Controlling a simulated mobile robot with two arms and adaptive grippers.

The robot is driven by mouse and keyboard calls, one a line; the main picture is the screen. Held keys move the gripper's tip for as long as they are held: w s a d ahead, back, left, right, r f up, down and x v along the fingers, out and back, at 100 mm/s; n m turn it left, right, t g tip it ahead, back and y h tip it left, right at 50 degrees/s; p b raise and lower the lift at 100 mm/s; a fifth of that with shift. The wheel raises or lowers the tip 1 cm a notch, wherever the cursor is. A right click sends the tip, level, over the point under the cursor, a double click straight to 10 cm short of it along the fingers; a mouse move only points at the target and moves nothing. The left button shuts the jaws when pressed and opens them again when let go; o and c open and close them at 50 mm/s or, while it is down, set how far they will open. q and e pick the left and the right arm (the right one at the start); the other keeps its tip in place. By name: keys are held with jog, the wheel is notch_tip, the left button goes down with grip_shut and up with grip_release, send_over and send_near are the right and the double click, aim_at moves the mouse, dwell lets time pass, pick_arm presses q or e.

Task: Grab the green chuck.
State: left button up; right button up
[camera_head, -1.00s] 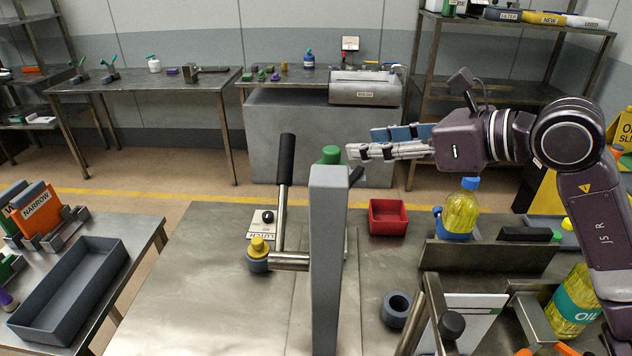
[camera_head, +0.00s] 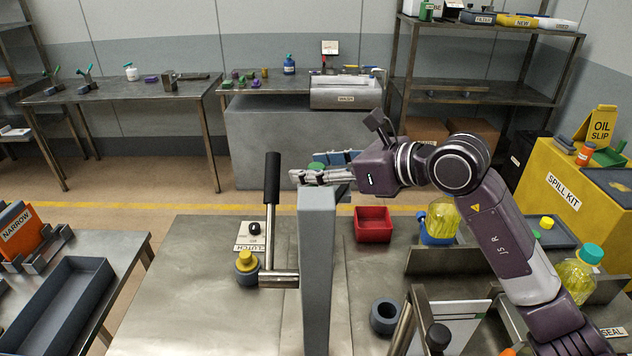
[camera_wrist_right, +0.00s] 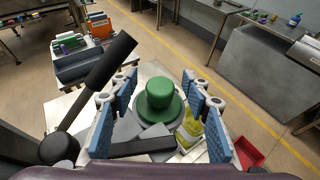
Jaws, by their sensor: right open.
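My right gripper (camera_head: 322,170) is open at the divider's top, reaching in from the right. In the wrist view its blue-padded fingers (camera_wrist_right: 160,108) stand on either side of the green chuck, with visible gaps. My left gripper is not in view.
A black-handled lever (camera_head: 271,190) rises just left of the divider. A yellow chuck (camera_head: 246,262) sits on a grey piece by the lever. A red bin (camera_head: 373,233), a yellow bottle (camera_head: 443,222) and a dark ring (camera_head: 385,316) stand to the right.

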jog(key=shift+d, duration=0.1)
jog(key=shift+c, duration=0.6)
grip_shut()
jog(key=shift+r, duration=0.15)
